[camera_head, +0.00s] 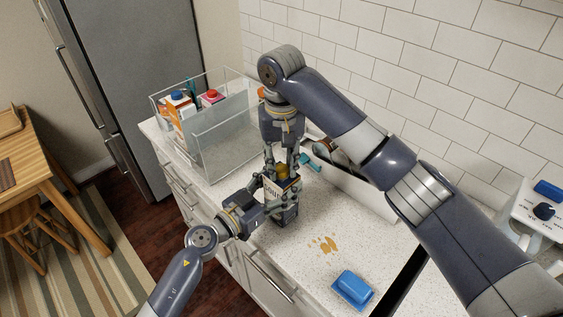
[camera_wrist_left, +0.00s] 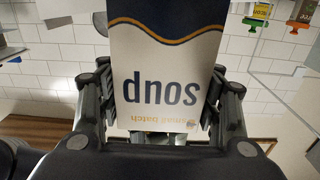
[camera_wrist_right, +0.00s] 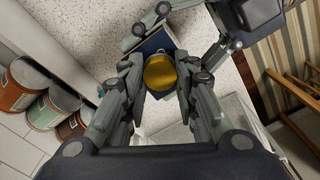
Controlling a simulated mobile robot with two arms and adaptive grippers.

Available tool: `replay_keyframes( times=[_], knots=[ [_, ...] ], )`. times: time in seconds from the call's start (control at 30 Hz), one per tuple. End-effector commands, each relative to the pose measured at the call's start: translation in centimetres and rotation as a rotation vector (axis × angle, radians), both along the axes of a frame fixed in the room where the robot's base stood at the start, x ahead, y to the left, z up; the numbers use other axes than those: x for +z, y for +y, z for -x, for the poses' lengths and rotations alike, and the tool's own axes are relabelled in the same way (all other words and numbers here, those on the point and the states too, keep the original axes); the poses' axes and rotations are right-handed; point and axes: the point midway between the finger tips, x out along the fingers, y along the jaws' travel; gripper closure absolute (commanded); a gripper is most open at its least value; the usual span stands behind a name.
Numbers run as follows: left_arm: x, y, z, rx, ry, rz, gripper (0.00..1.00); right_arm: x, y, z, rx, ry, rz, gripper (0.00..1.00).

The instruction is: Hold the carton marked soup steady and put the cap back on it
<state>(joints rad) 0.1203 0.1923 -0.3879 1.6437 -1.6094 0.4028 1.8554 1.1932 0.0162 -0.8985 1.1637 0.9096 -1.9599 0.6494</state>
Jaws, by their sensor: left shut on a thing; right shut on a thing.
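The soup carton (camera_head: 272,190), white and dark blue, stands upright on the counter. My left gripper (camera_head: 262,202) is shut around its sides from the front left; in the left wrist view the carton (camera_wrist_left: 165,75) fills the space between the fingers, its lettering upside down. My right gripper (camera_head: 282,164) points down from above, shut on the yellow cap (camera_head: 282,172). In the right wrist view the cap (camera_wrist_right: 160,72) sits between the fingertips, over the carton's dark blue top (camera_wrist_right: 156,41).
A clear bin (camera_head: 212,140) holding cartons stands at the back left. A white-walled holder (camera_head: 365,190) is behind the carton to the right. A yellowish spill (camera_head: 323,244) and a blue sponge-like block (camera_head: 352,288) lie on the front counter. Several cans (camera_wrist_right: 53,107) show in the right wrist view.

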Motion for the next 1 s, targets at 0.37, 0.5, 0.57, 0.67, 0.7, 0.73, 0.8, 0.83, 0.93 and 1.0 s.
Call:
replay_keyframes(
  times=[0.37, 0.5, 0.57, 0.67, 0.7, 0.73, 0.8, 0.83, 0.93, 1.0],
  knots=[
    [-0.02, 0.01, 0.0, 0.0, 0.0, -0.001, 1.0, 0.04, 0.03, -0.04, -0.679, 0.0, 0.0, 0.79],
    [-0.03, 0.01, 0.0, 0.0, 0.001, -0.001, 1.0, 0.03, 0.03, -0.07, -0.913, -0.001, 0.0, 0.79],
    [-0.03, 0.01, 0.01, 0.0, 0.001, -0.001, 1.0, 0.02, 0.03, -0.08, -1.013, -0.001, 0.0, 0.79],
    [-0.03, 0.01, 0.01, 0.0, 0.001, -0.001, 1.0, 0.01, 0.03, -0.09, -1.179, 0.0, 0.0, 0.79],
    [-0.03, 0.01, 0.01, 0.0, 0.001, -0.001, 1.0, 0.01, 0.02, -0.09, -1.246, 0.0, -0.001, 0.79],
    [-0.03, 0.01, 0.01, 0.0, 0.001, -0.001, 1.0, 0.0, 0.02, -0.1, -1.297, 0.0, 0.0, 0.79],
    [-0.03, 0.01, 0.01, 0.0, 0.001, -0.001, 1.0, 0.0, 0.02, -0.1, -1.414, 0.0, 0.0, 0.79],
    [-0.03, 0.0, 0.01, 0.0, 0.001, -0.001, 1.0, 0.0, 0.02, -0.11, -1.464, 0.0, 0.0, 0.79],
    [-0.04, 0.0, 0.01, 0.0, 0.001, -0.001, 1.0, -0.01, 0.02, -0.12, -1.632, 0.0, -0.001, 0.79],
    [-0.04, 0.0, 0.01, 0.0, 0.001, -0.001, 1.0, -0.02, 0.01, -0.12, -1.748, -0.001, 0.0, 0.79]
  ],
)
